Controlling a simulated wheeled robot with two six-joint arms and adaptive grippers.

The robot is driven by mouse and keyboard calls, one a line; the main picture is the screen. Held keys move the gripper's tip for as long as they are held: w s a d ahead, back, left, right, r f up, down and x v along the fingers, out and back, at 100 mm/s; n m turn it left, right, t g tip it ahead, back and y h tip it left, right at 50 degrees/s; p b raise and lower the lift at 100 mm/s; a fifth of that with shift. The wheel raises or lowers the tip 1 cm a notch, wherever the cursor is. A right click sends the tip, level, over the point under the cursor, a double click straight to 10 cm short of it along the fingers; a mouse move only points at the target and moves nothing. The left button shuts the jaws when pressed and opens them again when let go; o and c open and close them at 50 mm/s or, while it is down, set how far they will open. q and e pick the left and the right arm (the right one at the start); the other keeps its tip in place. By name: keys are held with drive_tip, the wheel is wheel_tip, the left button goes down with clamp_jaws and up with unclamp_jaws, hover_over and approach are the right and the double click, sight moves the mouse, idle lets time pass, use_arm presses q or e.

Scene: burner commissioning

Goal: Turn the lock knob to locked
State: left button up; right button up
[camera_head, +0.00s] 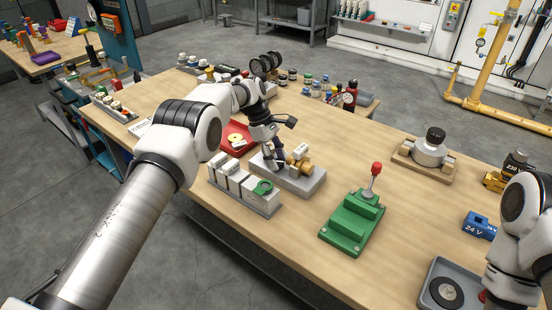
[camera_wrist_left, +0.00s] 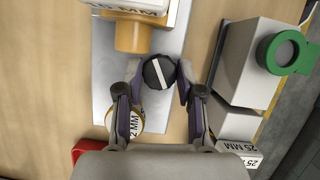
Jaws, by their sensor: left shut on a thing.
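The lock knob (camera_wrist_left: 159,73) is a round black knob with a white stripe, seen from above in the left wrist view. Its stripe runs steeply from upper left to lower right. It is on a grey base plate (camera_head: 311,188), beside a brass fitting (camera_head: 300,162), which also shows in the left wrist view (camera_wrist_left: 133,36). My left gripper (camera_wrist_left: 158,80) is shut on the knob, one finger on each side. In the head view my left gripper (camera_head: 277,160) comes down at the plate and I cannot make out the knob. My right arm shows at the lower right; its gripper is out of view.
A row of grey blocks with a green ring (camera_head: 263,187) stands close in front of the plate. A red tray (camera_head: 232,141) lies to its left. A green lever unit (camera_head: 351,224) stands to the right. Bare wood lies beyond the plate.

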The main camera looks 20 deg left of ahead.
use_arm(q)
drive_tip(key=shift+s+f, duration=0.15)
drive_tip(key=shift+f, duration=0.15)
drive_tip(key=o, duration=0.9)
drive_tip(key=shift+d, duration=0.1)
drive_tip(key=shift+r, duration=0.1)
drive_tip(key=v, duration=0.7)
drive_tip(key=shift+r, duration=0.15)
drive_tip(key=shift+w, duration=0.2)
drive_tip(key=shift+c, duration=0.2)
